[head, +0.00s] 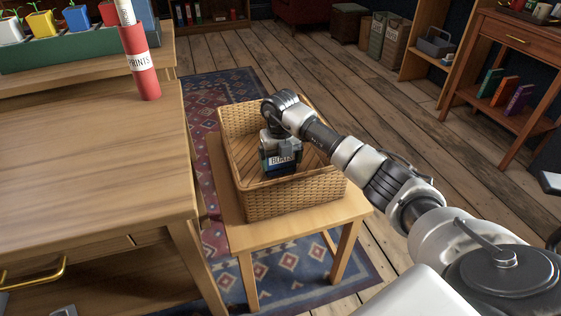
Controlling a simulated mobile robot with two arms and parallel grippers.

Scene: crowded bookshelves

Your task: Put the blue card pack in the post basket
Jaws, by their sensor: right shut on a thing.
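The wicker post basket (296,204) stands on a small wooden table at the centre. My right gripper (281,153) reaches down inside the basket's rim from above. The pack is within the basket walls. I cannot tell whether its underside touches the basket floor. The fingertips are mostly hidden by the wrist and the pack. My left gripper is not in view.
A wooden desk (90,150) fills the left, with a red "PRINTS" tube (141,66) upright near its edge and a green planter (70,48) of coloured pots behind. The small table (293,228) stands on a patterned rug (208,90). Shelves with books (505,90) stand at right.

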